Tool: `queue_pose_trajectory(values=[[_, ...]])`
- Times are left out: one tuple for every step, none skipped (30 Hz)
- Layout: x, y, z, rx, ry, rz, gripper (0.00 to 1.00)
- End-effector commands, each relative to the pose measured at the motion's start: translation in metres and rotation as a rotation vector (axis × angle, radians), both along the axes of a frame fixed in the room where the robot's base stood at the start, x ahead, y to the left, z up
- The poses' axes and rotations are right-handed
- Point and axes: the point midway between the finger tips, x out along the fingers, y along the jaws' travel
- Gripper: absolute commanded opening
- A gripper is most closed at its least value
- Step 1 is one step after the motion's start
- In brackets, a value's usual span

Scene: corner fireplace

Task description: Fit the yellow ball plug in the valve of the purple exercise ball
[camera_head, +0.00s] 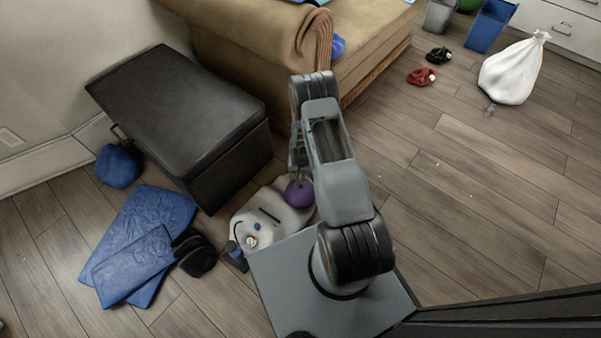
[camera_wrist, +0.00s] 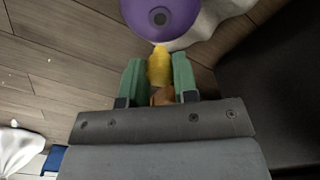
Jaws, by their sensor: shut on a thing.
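The purple exercise ball (camera_head: 299,193) rests against a white bag-like thing on the floor, partly hidden by my arm in the head view. In the wrist view the purple ball (camera_wrist: 160,17) is at the top, with its round dark valve (camera_wrist: 158,17) facing the camera. My gripper (camera_wrist: 160,72) has its green fingers shut on the yellow ball plug (camera_wrist: 160,66). The plug's tip points toward the ball and lies just below the valve in the picture. I cannot tell whether the tip touches the ball.
A black storage bench (camera_head: 180,110) stands left of the ball. Blue mats (camera_head: 140,245), a black thing (camera_head: 195,252) and a blue ball (camera_head: 118,166) lie left. A tan sofa (camera_head: 260,45) is behind. The wooden floor at right is mostly clear, with a white bag (camera_head: 513,72) farther back.

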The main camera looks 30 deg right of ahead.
Motion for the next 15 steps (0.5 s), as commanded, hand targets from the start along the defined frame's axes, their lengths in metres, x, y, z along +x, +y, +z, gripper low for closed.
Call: queue_pose_trajectory(values=[[0.0001,0.0000,0.0002,0.000,0.000,0.000,0.09],[0.0000,0.0001,0.0002,0.000,0.000,0.000,0.09],[0.0000,0.0001,0.0002,0.000,0.000,0.001,0.09],[0.0000,0.0001,0.0003,0.000,0.000,0.001,0.09],[-0.0001,0.0001,0.0003,0.000,0.000,0.001,0.09],[-0.0002,0.0002,0.0002,0.000,0.000,0.001,0.09],[-0.0004,0.0003,0.0002,0.000,0.000,0.001,0.09],[-0.0007,0.0004,0.0001,0.000,0.000,0.001,0.09],[-0.0013,0.0007,0.0000,0.000,0.000,0.001,0.09],[-0.0019,0.0009,-0.0002,0.000,0.001,0.001,0.09],[-0.0026,0.0013,-0.0004,0.000,0.001,0.001,0.09],[-0.0025,0.0011,-0.0025,0.000,0.000,0.001,0.09],[-0.0025,0.0011,-0.0039,0.000,0.000,0.001,0.09],[-0.0024,0.0011,-0.0053,0.000,0.000,0.001,0.09],[-0.0024,0.0011,-0.0074,0.000,0.000,0.001,0.09]])
